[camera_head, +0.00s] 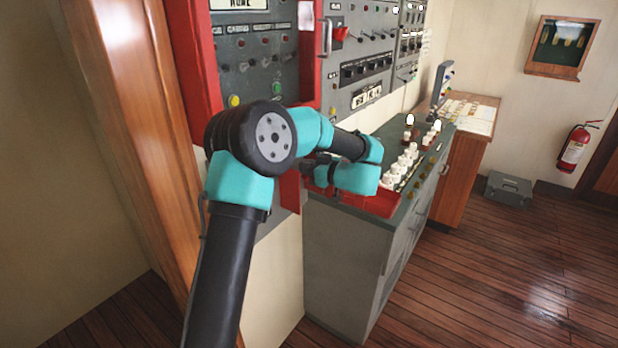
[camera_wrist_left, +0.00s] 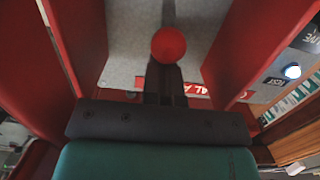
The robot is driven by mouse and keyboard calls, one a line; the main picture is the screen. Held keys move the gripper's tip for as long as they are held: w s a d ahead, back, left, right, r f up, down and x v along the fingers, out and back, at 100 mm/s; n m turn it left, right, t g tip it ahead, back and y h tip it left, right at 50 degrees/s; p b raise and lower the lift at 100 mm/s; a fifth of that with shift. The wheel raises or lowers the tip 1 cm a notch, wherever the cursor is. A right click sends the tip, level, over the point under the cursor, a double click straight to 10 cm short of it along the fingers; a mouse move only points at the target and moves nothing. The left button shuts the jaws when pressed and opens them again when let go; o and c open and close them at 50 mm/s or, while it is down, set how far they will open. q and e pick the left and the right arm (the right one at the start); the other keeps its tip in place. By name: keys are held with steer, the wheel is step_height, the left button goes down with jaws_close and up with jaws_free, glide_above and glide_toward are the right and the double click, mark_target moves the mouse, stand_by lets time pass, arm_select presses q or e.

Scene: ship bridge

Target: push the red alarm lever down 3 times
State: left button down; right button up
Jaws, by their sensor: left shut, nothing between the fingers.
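The alarm lever's red ball knob (camera_wrist_left: 168,45) shows in the left wrist view, with a grey shaft beyond it. It lies right at the tips of my left gripper (camera_wrist_left: 166,74), whose dark fingers are together with nothing between them. I cannot tell whether the fingertips touch the knob. In the head view my left gripper (camera_head: 312,172) is partly hidden and points left toward the red housing at the wall panel. The lever is hidden there behind my arm. My right gripper is not in view.
Red side walls (camera_wrist_left: 235,50) flank the lever closely on both sides in the left wrist view. A grey panel (camera_head: 365,40) with switches is on the wall. A grey console (camera_head: 345,255) with white controls stands below.

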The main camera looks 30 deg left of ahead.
arm_select(q)
steer(key=shift+f, duration=1.5)
steer(key=shift+r, duration=2)
steer(key=d+r, duration=0.1)
steer(key=d, duration=0.8)
steer(key=shift+s, duration=0.2)
stand_by(0.3)
stand_by(0.6)
steer(key=shift+s+d+r, duration=0.1)
steer(key=shift+d+r, duration=0.05)
steer(key=shift+d, duration=1.1)
